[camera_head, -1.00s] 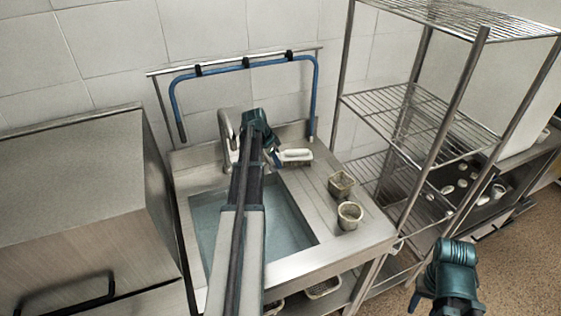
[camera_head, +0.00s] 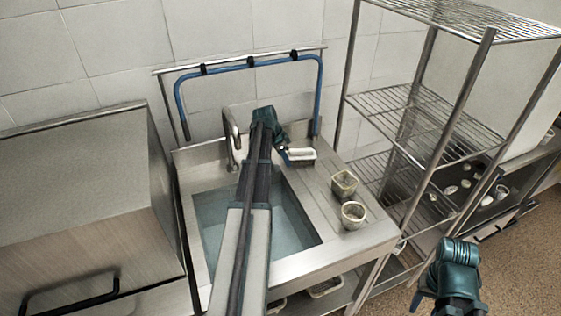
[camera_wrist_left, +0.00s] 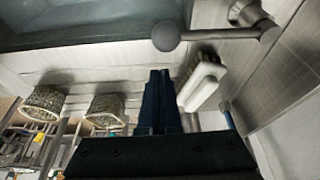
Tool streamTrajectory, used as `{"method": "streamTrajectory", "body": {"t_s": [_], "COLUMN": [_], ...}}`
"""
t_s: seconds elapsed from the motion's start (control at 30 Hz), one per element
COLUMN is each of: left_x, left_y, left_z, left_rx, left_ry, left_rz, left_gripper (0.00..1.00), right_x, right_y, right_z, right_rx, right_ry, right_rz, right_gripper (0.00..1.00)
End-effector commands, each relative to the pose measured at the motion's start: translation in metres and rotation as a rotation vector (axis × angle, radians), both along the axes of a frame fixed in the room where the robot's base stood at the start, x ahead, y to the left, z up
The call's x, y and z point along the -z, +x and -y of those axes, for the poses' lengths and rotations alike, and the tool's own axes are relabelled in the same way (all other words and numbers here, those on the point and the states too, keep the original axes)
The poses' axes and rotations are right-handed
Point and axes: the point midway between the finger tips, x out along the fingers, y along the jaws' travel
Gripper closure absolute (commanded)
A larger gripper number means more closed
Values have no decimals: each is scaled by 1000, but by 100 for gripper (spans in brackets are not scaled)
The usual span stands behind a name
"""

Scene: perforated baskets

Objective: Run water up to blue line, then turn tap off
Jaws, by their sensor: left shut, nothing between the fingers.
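The steel tap (camera_head: 230,130) stands at the back of the sink (camera_head: 295,265). Bluish water (camera_head: 292,225) lies in the basin; no blue line can be made out, and my left arm hides part of the basin. In the left wrist view a lever with a ball knob (camera_wrist_left: 166,37) reaches left from a round fitting (camera_wrist_left: 245,14). My left gripper (camera_head: 284,151) is shut and empty, right of the tap and close to the white brush; its fingers (camera_wrist_left: 160,80) point below the knob, apart from it. My right gripper (camera_head: 420,298) hangs at lower right, its jaws unclear.
A blue hose (camera_head: 250,63) hangs on a wall rail behind. A wire rack (camera_head: 420,105) stands right, a steel hooded unit (camera_head: 75,190) left.

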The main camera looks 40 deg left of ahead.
Motion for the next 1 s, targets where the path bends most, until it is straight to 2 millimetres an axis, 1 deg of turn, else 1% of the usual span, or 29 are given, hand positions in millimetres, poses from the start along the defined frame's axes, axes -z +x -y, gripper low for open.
{"method": "streamTrajectory", "body": {"t_s": [0.03,0.1,0.2,0.6,0.77,1.0], "left_x": [-3,-8,-28,-87,-97,-97], "left_y": [8,18,9,-8,-13,-13], "left_z": [6,15,9,-5,-8,-9], "left_rx": [2,3,-2,-2,-2,-1], "left_ry": [0,1,0,0,0,0], "left_rz": [0,0,0,1,1,1], "left_gripper": [100,100,100,100,100,100], "right_x": [-3,-8,-28,-87,-97,-97], "right_y": [0,0,0,0,0,0], "right_z": [0,0,0,0,0,0], "right_rx": [0,0,0,-2,-2,-2], "right_ry": [0,0,0,0,0,0], "right_rz": [0,0,0,0,0,0], "right_gripper": [50,50,50,50,50,50]}}
